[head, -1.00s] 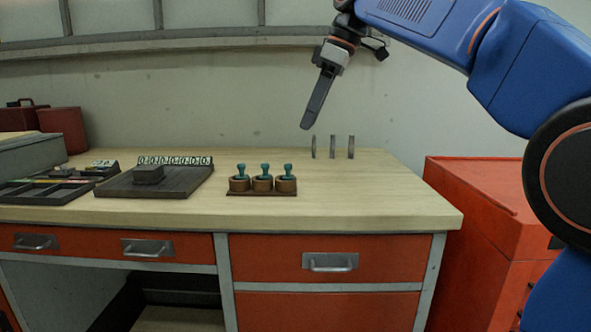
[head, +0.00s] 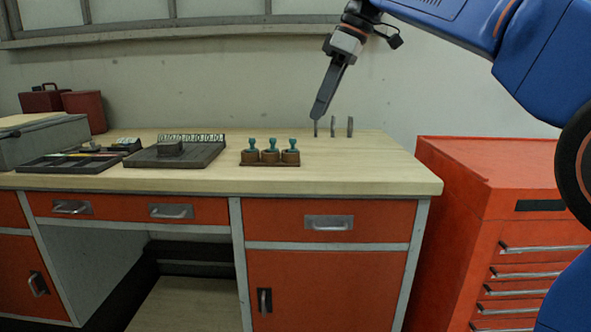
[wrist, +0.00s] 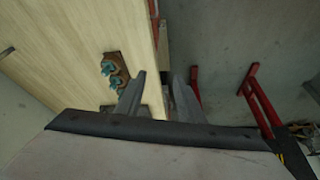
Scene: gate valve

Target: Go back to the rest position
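My gripper (head: 318,112) hangs from the blue arm above the right rear part of the workbench in the head view, fingers pointing down. In the wrist view its two fingers (wrist: 160,88) stand apart with a gap and nothing between them. In the head view the fingertips overlap the leftmost of three thin upright grey pieces (head: 333,128) at the back of the bench; I cannot tell the depth between them.
The workbench (head: 365,170) carries a holder with three teal-topped pieces (head: 270,156), a dark board with number tags (head: 178,155) and a dark tray (head: 70,162). A red drawer cabinet (head: 480,170) stands at the right. The bench's right front is clear.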

